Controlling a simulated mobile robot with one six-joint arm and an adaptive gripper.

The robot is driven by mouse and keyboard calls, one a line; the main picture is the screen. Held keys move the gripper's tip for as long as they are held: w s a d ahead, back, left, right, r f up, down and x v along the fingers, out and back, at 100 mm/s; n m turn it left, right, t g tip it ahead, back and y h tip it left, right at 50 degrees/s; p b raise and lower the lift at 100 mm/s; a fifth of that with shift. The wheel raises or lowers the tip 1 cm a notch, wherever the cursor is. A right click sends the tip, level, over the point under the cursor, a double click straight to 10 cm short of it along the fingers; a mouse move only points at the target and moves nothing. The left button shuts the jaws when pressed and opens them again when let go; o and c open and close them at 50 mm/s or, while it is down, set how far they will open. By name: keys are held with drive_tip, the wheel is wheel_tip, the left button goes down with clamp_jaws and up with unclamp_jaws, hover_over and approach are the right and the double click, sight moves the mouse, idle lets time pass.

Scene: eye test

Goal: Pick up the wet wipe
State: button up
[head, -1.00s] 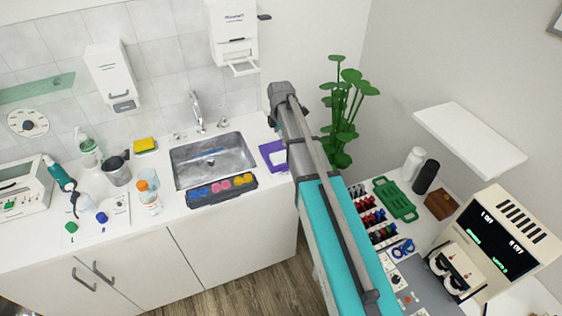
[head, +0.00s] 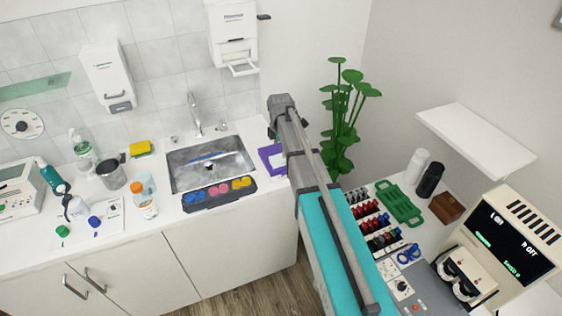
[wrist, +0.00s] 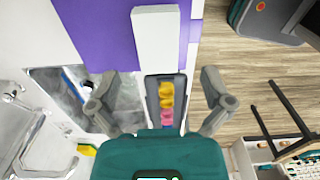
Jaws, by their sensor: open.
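A purple item with a white middle (head: 272,158), which looks like the wipe pack, lies on the counter right of the sink, partly hidden by my arm in the head view. In the wrist view a large purple surface (wrist: 92,28) fills the top, with a white block-like piece (wrist: 157,40) on it; I cannot tell whether this is the wipe itself. My gripper (wrist: 160,80) is open and empty, its fingers spread wide. The white piece lies beyond the fingertips, roughly between their lines. In the head view the fingers are mostly hidden by my arm.
The sink (head: 208,185) with its tap is left of the purple item. A dark tray (head: 219,209) of coloured pieces lies in front of the sink. A plant (head: 345,140) stands behind my arm. Bottles and a cup crowd the left counter; a side bench (head: 418,228) holds racks and a device.

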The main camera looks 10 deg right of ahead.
sight(280, 158)
drive_tip(key=shift+w+f+b, duration=0.15)
drive_tip(key=shift+f+b, duration=2.45)
drive_tip(key=shift+f, duration=0.05)
drive_tip(key=c, duration=0.8)
drive_tip(key=shift+r, duration=0.15)
